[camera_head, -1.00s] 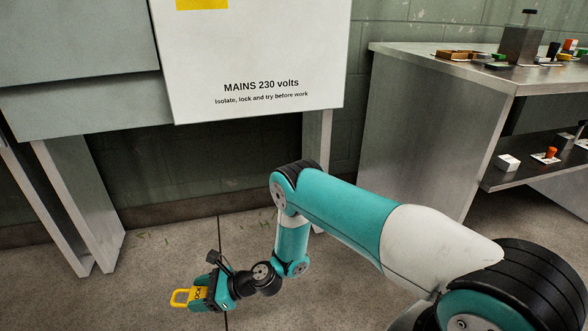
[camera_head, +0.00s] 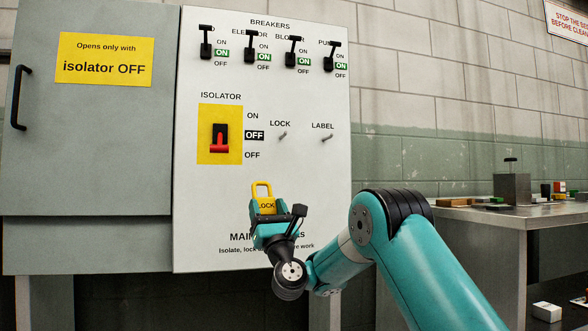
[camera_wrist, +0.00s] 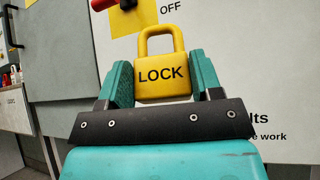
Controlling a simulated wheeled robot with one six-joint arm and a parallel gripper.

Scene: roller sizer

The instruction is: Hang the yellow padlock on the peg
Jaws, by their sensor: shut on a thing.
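The yellow padlock (camera_head: 265,204), marked LOCK, is upright with its shackle on top. My gripper (camera_head: 266,210) is shut on its body, in front of the white panel's lower half. In the wrist view the padlock (camera_wrist: 162,75) sits between the teal fingers of my gripper (camera_wrist: 163,82), shackle pointing up. The LOCK peg (camera_head: 283,136) sticks out of the panel above and slightly right of the padlock, clearly apart from it. A second peg (camera_head: 326,139), under the word LABEL, is further right. The LOCK peg is not visible in the wrist view.
The red isolator handle (camera_head: 220,146) on its yellow plate stands left of the LOCK peg. Several black breaker switches (camera_head: 250,47) line the panel's top. A grey cabinet door (camera_head: 90,140) is at left. A metal bench (camera_head: 500,222) with small items stands at right.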

